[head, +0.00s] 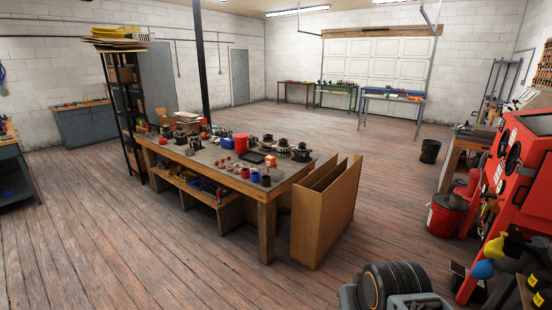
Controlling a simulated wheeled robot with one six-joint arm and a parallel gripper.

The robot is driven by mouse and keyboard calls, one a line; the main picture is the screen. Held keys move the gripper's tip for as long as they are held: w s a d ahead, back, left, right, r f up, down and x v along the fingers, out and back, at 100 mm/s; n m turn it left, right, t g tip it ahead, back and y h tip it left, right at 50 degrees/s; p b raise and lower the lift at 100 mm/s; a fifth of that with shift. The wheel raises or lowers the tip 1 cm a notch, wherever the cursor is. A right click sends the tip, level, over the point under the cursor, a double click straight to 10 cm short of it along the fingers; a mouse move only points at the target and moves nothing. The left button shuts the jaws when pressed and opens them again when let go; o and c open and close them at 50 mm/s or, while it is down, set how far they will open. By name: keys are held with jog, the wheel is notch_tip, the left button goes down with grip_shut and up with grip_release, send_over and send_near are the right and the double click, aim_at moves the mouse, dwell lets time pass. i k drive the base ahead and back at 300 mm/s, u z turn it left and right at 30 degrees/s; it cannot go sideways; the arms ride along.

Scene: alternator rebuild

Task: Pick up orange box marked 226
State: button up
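A small orange box (270,160) sits on top of the wooden workbench (262,192), toward its right end, among dark alternator parts. It is too small and far off for any number on it to be read. A second small orange item (205,193) shows on the bench's lower shelf; I cannot tell whether it is a box or marked. My gripper is not in view. Dark and grey rounded parts at the bottom edge look like part of my arm.
Tall cardboard panels (325,210) stand against the bench's right end. A red machine (515,180) and a red bucket (446,214) are at the right. A black shelf rack (122,110) stands at the bench's far left. The wooden floor in front of the bench is clear.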

aim_at(270, 160)
jog(key=z, duration=0.2)
jog(key=i, duration=2)
jog(key=u, duration=0.55)
jog(key=i, duration=1.45)
jog(key=u, duration=1)
jog(key=i, duration=0.5)
jog(key=u, duration=0.2)
